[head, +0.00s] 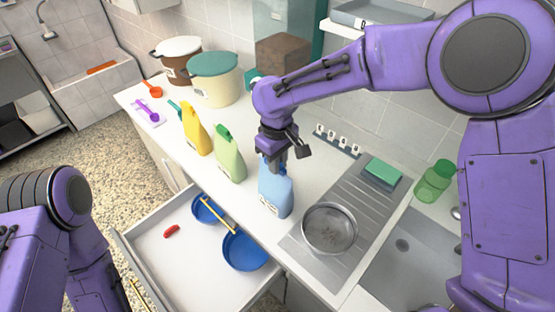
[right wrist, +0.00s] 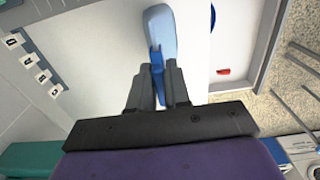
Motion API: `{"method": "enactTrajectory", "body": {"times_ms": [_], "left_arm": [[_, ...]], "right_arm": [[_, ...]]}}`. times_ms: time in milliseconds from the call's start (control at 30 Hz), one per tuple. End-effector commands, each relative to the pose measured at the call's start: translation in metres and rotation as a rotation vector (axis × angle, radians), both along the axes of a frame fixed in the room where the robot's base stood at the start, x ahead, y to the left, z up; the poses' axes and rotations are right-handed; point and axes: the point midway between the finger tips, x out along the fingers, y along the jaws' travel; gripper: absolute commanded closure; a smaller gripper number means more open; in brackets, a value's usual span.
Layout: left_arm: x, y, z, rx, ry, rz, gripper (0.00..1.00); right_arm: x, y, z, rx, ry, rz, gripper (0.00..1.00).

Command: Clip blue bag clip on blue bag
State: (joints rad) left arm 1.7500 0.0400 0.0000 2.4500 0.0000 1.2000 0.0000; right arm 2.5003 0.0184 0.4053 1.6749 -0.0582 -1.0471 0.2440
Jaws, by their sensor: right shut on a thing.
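I see nothing that is plainly a bag or a bag clip. A light blue bottle-shaped container (head: 275,192) stands upright near the front edge of the counter, left of the metal drainboard. My right gripper (head: 272,160) is over its top, pointing down. In the right wrist view the gripper (right wrist: 158,75) is shut on a darker blue piece (right wrist: 156,60), which looks like the top of the light blue container (right wrist: 160,25). The fingers partly hide this piece. My left arm shows at the lower left of the head view, but its gripper does not.
A green bottle (head: 229,158) and a yellow bottle (head: 196,130) stand left of the container. A sieve (head: 329,229) lies on the drainboard (head: 370,205), beside the sink (head: 405,265). The open drawer (head: 150,250) below holds blue bowl-like items (head: 244,250) and a small red piece (head: 172,231).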

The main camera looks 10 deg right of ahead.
Motion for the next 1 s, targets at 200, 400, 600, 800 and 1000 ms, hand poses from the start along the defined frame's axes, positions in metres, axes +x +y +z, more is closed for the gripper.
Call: {"method": "enactTrajectory", "body": {"times_ms": [200,400,600,800,1000], "left_arm": [[0.0000,0.0000,0.0000,0.000,0.000,0.000,0.77],[0.0000,0.0000,0.0000,0.000,0.000,0.000,0.77],[0.0000,0.0000,0.0000,0.000,0.000,0.000,0.77],[0.0000,0.0000,0.0000,0.000,0.000,0.000,0.77],[0.0000,0.0000,0.0000,0.000,0.000,0.000,0.77]], "right_arm": [[0.0003,-0.0001,-0.0013,0.000,0.000,0.000,1.00],[0.0003,-0.0002,-0.0012,0.000,0.000,-0.001,1.00],[0.0002,-0.0001,-0.0029,0.000,0.000,-0.001,1.00],[0.0003,-0.0003,-0.0064,0.001,-0.001,-0.002,1.00],[0.0003,-0.0003,-0.0073,0.001,-0.001,-0.002,1.00]]}}
